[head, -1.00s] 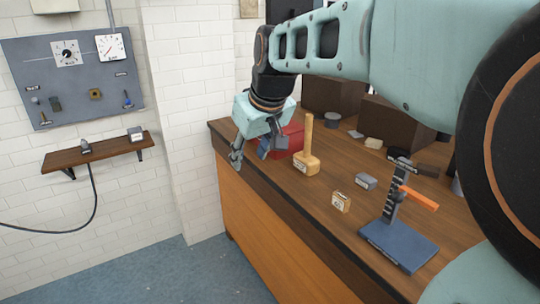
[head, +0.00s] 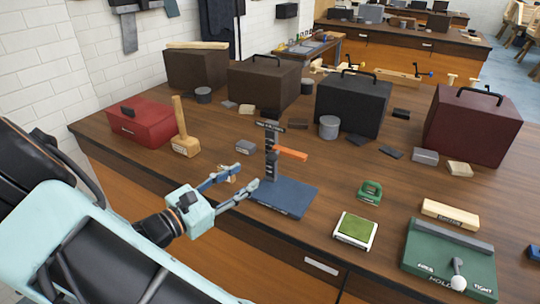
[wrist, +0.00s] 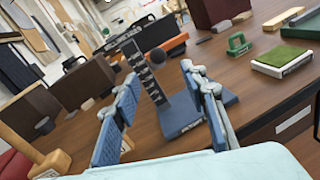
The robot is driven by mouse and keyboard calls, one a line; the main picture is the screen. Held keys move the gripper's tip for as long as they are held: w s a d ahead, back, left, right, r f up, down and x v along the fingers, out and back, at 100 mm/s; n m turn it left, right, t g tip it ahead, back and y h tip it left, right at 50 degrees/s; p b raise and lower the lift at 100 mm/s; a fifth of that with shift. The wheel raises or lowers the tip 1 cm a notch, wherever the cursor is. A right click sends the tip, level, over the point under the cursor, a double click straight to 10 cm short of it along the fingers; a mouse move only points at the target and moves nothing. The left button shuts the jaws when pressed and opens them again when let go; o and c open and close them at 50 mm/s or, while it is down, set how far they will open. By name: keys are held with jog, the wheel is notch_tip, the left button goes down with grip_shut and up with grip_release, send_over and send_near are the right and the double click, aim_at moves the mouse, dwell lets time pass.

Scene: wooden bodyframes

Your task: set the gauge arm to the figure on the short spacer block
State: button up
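The gauge stands on the bench with a blue base (head: 290,196), a dark marked post (head: 271,160) and an orange arm (head: 291,154) pointing right, partway up the post. The marks are too small to read. My gripper (head: 247,178) is open and empty, its fingers pointing toward the gauge from the left. A small pale wooden block (head: 227,173) is partly hidden behind the fingers; its figure is unreadable here. A grey block (head: 245,147) lies behind it. In the wrist view, the post (wrist: 150,82) and orange arm (wrist: 177,43) show beyond the open fingers (wrist: 160,73).
A wooden mallet (head: 184,146) stands left of the gauge, by a red box (head: 143,122). Dark cases (head: 264,88) stand behind. A green-topped pad (head: 355,231) and a green board (head: 449,258) lie to the right. Bare bench lies between the gauge and the pad.

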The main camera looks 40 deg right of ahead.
aim_at(269, 159)
jog(key=d, duration=0.3)
jog(key=w+d, duration=0.1)
jog(key=d, duration=0.3)
jog(key=w+d, duration=0.1)
jog(key=d, duration=0.2)
jog(key=shift+w+d, duration=0.1)
jog(key=shift+d, duration=0.2)
grip_shut()
